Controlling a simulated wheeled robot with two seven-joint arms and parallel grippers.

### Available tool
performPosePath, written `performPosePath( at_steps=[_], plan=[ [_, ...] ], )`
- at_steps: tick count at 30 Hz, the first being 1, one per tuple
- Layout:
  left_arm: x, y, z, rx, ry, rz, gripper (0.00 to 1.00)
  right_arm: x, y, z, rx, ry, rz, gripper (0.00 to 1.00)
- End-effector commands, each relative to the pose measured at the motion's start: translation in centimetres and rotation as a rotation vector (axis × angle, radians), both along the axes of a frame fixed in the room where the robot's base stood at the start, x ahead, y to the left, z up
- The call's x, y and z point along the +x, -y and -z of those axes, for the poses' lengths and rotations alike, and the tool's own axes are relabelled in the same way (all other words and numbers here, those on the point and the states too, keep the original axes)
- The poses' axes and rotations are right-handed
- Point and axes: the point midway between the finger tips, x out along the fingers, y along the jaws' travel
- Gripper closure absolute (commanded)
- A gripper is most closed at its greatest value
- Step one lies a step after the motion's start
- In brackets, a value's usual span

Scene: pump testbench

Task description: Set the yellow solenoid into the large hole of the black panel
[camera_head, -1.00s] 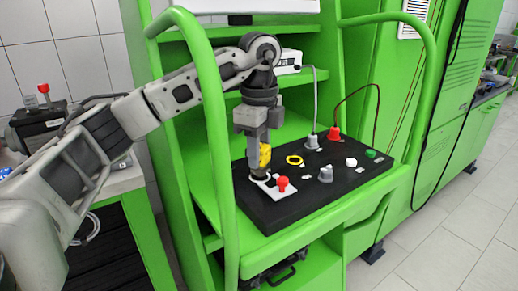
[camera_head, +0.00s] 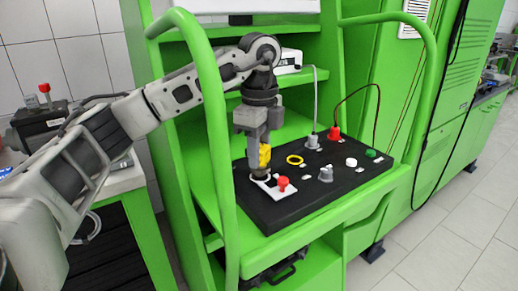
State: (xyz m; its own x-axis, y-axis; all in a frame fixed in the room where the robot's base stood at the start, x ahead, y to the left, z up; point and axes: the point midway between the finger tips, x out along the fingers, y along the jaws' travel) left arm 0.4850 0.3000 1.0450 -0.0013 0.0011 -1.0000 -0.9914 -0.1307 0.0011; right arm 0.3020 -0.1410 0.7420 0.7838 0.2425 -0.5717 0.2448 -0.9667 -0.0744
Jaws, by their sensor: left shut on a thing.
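My left gripper (camera_head: 257,150) points down over the left part of the black panel (camera_head: 310,202) and is shut on the yellow solenoid (camera_head: 265,156). The solenoid is upright, and the fingers hide part of it. Its dark lower end is at the white plate (camera_head: 272,190) on the panel. I cannot tell whether it is in a hole or just above one, as the hole is covered from this view. My right gripper is not in view.
On the panel are a red button (camera_head: 282,183), a yellow ring (camera_head: 294,160), a grey knob (camera_head: 326,174), and white and green buttons. Cables rise from a grey plug (camera_head: 312,141) and a red plug (camera_head: 334,133). A green rail (camera_head: 215,140) stands left of the panel.

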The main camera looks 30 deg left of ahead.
Motion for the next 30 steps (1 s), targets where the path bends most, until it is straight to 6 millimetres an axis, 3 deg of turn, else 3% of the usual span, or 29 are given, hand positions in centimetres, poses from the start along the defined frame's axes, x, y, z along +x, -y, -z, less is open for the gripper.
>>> performPosePath(
  at_steps=[30],
  plan=[
    [0.0, 0.0, 0.9, -0.001, 0.001, 0.000, 0.86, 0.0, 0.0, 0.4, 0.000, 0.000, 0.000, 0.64]
  ],
)
